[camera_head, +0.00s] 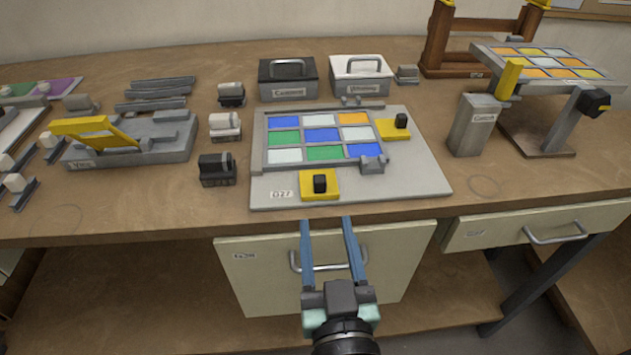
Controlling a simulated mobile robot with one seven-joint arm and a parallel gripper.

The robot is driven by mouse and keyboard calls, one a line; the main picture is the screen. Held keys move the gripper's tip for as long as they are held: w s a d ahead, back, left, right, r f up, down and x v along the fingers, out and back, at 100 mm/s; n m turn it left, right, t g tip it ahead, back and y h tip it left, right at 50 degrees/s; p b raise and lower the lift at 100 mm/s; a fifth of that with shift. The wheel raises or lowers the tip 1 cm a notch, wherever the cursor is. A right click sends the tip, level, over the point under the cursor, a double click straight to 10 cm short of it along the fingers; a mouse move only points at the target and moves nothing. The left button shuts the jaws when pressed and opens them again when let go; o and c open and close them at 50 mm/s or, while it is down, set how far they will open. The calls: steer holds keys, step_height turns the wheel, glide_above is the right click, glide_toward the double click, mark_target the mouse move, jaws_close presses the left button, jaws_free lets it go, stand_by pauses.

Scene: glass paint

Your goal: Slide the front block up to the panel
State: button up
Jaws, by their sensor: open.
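The front block is a yellow block with a black knob (320,185), lying on the grey board (420,180) near its front edge. A gap of bare board shows between it and the panel. The panel of blue, green, white and orange panes (322,135) lies on the board, with grey strips along its left and back edges. A second yellow block with a black knob (393,128) sits at the panel's right side. My gripper (326,222) is open and empty, its two blue fingers pointing toward the front block from just in front of the table's edge.
A small grey clamp (373,165) sits at the panel's front right corner. Small dark and white pieces (217,168) stand left of the board. A grey container (474,125) stands to the right. Boxes (288,80) stand behind. Drawers are below the table edge.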

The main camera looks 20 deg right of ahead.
mark_target(319, 177)
steer(key=x, duration=1.2)
steer(key=shift+w+d+f, duration=0.1)
steer(key=shift+w+d, duration=0.05)
steer(key=shift+w, duration=0.1)
jaws_close()
stand_by(1.1)
